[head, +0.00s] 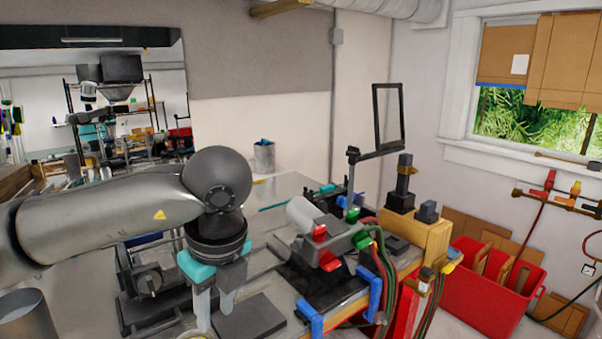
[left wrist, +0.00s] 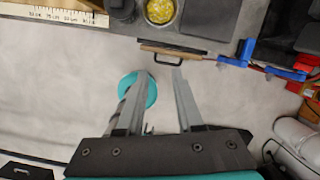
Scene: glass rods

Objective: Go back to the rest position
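My left gripper (head: 214,310) hangs fingers-down over the workbench (head: 285,188) in the head view, from an arm coming in from the left. In the left wrist view, the fingers of my left gripper (left wrist: 162,78) stand apart with a clear gap and hold nothing. A round teal thing (left wrist: 150,92) shows beyond them, partly hidden by the left finger. My right gripper is in neither view. I cannot make out any glass rod for certain.
A burner (head: 328,240) with red and green hoses stands right of my left gripper. A dark flat block (head: 250,318) lies close beside the fingers. A red crate (head: 490,300) is at the right. The left wrist view shows a cup with yellow contents (left wrist: 160,11) and blue clamps (left wrist: 245,52).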

